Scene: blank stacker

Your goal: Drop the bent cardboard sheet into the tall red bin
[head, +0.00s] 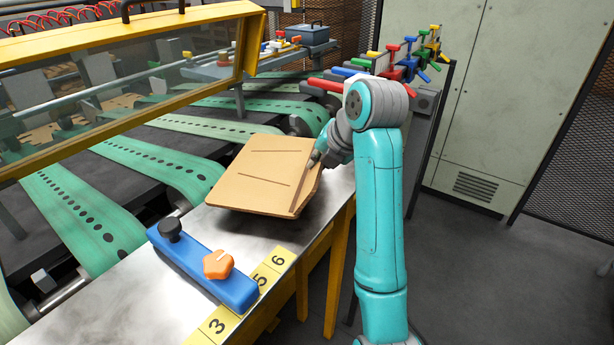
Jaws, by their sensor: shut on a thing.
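The bent cardboard sheet (262,178) is tan with dark slots or creases across its face. It is tilted over the metal table ledge, near the green belts. My gripper (316,158) is shut on the sheet's right edge; the fingertips are small and partly hidden here. I cannot tell whether the sheet's lower edge touches the ledge. The tall red bin is not in view.
A blue block (205,266) with a black knob and an orange knob lies on the ledge (115,300), beside yellow number plates (268,275). A raised yellow-framed guard (130,35) is at upper left. Coloured clamps (408,62) line a rack behind my arm. Floor at right is clear.

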